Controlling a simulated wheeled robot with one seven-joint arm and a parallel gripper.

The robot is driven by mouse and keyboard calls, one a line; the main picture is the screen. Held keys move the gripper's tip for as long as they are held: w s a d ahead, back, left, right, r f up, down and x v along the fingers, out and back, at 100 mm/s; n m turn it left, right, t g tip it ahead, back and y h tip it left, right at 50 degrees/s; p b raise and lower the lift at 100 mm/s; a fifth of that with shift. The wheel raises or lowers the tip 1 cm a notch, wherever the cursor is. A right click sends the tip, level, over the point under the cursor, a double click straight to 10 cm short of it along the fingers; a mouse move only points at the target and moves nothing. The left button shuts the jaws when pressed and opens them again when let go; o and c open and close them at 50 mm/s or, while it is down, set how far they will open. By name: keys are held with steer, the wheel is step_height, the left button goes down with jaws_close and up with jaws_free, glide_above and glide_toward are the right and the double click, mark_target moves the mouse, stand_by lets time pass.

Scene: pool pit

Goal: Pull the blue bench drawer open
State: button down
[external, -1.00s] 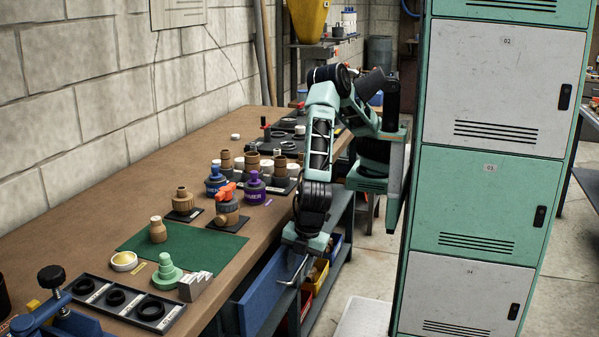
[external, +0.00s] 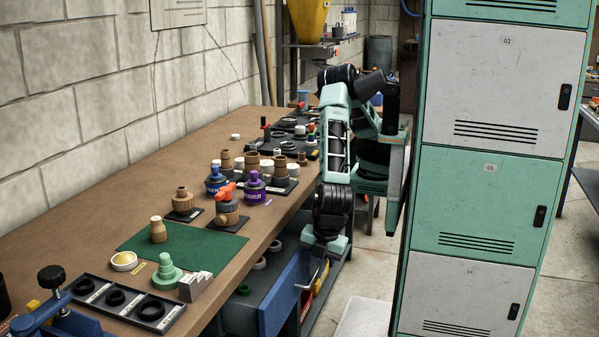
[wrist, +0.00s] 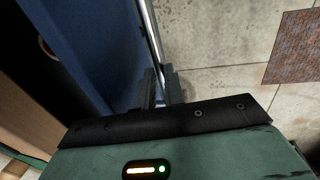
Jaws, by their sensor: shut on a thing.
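The blue bench drawer (external: 283,297) stands part way out from under the bench's front edge, and its grey inside shows in the external view. Its blue front also fills the upper left of the wrist view (wrist: 92,48). The silver bar handle (wrist: 151,36) runs along the outside of that front. My gripper (external: 320,270) points down beside the drawer front and is shut on the handle. In the wrist view its dark fingers (wrist: 161,88) close around the bar. The exact contact is partly hidden.
The wooden bench top (external: 120,205) carries fittings, bottles and a green mat (external: 205,248). Green and white lockers (external: 480,195) stand to the right, with a strip of floor between.

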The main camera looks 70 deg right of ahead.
steer(key=c, duration=1.5)
jaws_free()
steer(key=shift+w, duration=0.1)
step_height(320, 180, up, 10)
steer(key=p, duration=0.7)
steer(key=shift+s+r, duration=0.15)
steer(key=shift+s, duration=0.3)
